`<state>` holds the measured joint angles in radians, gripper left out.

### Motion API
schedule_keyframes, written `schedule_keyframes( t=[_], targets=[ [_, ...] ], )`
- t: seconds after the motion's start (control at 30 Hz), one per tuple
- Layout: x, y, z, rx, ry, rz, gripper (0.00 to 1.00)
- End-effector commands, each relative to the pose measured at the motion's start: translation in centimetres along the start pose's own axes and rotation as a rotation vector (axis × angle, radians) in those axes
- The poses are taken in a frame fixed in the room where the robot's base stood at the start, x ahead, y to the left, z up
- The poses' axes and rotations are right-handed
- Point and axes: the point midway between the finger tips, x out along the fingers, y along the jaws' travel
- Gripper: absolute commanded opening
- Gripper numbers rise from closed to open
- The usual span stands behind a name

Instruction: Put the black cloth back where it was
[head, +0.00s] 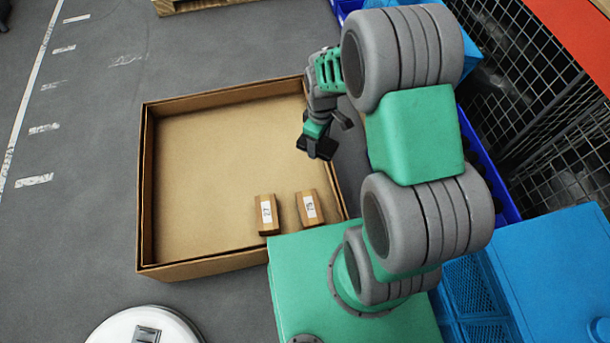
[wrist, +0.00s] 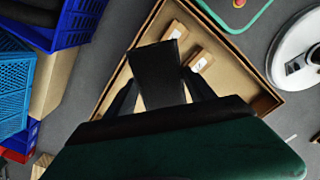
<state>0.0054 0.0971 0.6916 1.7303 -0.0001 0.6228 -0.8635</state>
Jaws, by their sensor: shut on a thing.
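The black cloth (wrist: 158,72) is a dark folded piece held between the fingers of my gripper (wrist: 160,95) in the wrist view. In the head view my gripper (head: 322,142) is over the right inner side of the large open cardboard box, with the dark cloth (head: 318,147) at its tip. The gripper is shut on the cloth. The cloth hangs above the box floor; how high is hard to tell.
The cardboard box (head: 145,200) holds two small brown cartons with white labels, one (head: 267,214) left of the other (head: 307,208). A white round thing (head: 145,326) stands at the front left. Blue crates (head: 485,285) and wire mesh (head: 535,85) line the right. Grey floor is free at left.

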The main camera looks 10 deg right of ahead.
Motion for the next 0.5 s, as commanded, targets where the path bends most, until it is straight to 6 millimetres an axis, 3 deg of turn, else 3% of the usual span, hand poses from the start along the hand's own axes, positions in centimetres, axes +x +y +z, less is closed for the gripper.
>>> schedule_keyframes(
  t=[0.03, 0.3, 0.4, 0.5],
  targets=[
    [5.3, 0.4, -0.2, -0.102, -0.004, -0.006, 0.3],
    [21.5, 2.4, -1.8, -0.695, -0.002, -0.005, 0.3],
    [26.5, 2.7, -2.0, -0.879, -0.001, -0.003, 0.3],
    [29.7, 2.9, -2.2, -1.012, 0.0, -0.001, 0.3]
  ],
)
